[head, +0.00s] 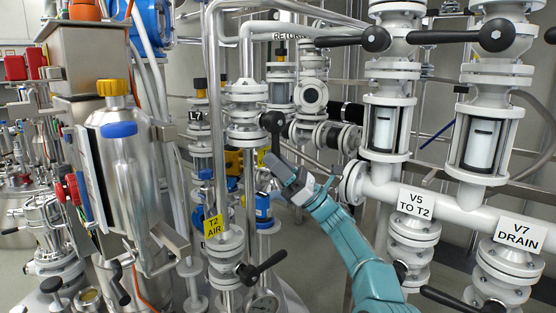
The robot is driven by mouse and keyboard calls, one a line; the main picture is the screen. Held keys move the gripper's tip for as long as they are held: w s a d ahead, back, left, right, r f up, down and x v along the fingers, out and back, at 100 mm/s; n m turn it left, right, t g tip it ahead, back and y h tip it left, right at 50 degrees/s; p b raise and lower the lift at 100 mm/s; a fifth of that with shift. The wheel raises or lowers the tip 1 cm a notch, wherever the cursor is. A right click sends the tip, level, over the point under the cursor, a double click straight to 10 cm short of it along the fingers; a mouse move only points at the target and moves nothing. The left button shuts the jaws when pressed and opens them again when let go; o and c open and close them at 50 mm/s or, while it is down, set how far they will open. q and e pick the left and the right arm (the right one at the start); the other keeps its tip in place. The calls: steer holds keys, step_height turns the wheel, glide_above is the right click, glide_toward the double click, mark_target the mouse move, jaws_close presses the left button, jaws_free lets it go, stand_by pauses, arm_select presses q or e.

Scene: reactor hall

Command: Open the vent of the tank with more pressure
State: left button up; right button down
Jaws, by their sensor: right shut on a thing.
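My right gripper (277,167) reaches up from the lower right on its teal arm. It is shut on the lower end of a black valve lever (273,128), which points down from a white flanged valve (245,112). A yellow label (262,157) behind the gripper is mostly covered and I cannot read it. A yellow sign reading "T2 AIR" (213,226) hangs lower left of the gripper. A round gauge (265,303) shows only in part at the bottom edge; its reading is too small to tell. My left gripper is not in view.
A white pipe (440,193) at the right carries signs "V5 TO T2" (416,203) and "V7 DRAIN" (519,236). Black levers stick out at the upper right (340,41) and below (262,268). A steel cylinder (122,165) stands left. Dense pipes surround the gripper.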

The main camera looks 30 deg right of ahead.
steer(key=shift+d+r, duration=0.1)
steer(key=shift+r, duration=0.1)
steer(key=c, duration=1)
jaws_free()
steer(key=shift+o, duration=0.2)
steer(key=shift+f, duration=0.1)
steer(key=shift+w+f, duration=0.1)
